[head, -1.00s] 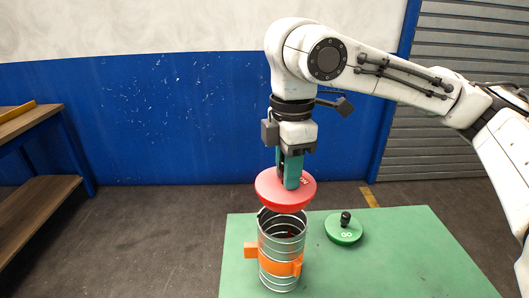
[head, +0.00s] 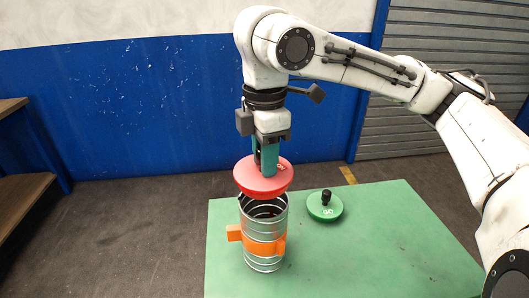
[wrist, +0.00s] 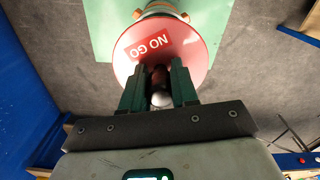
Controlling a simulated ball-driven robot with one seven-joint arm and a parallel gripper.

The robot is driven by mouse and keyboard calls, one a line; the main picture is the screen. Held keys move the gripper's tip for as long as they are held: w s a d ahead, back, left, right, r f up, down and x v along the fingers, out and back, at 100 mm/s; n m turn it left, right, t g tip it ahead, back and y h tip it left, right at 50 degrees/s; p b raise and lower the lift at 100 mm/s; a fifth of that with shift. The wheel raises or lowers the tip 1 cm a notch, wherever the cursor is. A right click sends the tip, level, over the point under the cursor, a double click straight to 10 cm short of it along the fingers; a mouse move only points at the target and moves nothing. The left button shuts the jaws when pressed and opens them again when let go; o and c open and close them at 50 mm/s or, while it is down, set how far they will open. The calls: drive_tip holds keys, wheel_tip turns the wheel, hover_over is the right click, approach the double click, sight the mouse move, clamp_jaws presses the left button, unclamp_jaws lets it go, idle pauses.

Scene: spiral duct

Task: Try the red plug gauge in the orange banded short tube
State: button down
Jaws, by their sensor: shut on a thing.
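The red plug gauge (head: 262,177) is a disc marked "NO GO" in the wrist view (wrist: 200,45). My gripper (head: 264,170) is shut on its handle, and the fingers also show in the wrist view (wrist: 160,90). The orange banded short tube (head: 263,226) is a ribbed metal cylinder standing upright on the green table. The disc is over the tube's open top, slightly tilted in the head view. Part of the dark opening shows below the disc. I cannot tell whether the disc touches the rim.
A green gauge marked "GO" (head: 325,206) with a black knob lies on the green table (head: 400,250), right of and behind the tube. The table's right side is clear. A wooden bench (head: 20,190) stands at the far left.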

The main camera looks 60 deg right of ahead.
drive_tip(key=shift+f+b, duration=1.2)
drive_tip(key=shift+f, duration=1)
drive_tip(key=shift+p, duration=0.6)
idle(0.5)
drive_tip(key=shift+f, duration=0.2)
idle(0.5)
drive_tip(key=c, duration=0.8)
unclamp_jaws()
wheel_tip(320, 180, up, 11)
drive_tip(key=shift+f, duration=0.1)
idle(0.6)
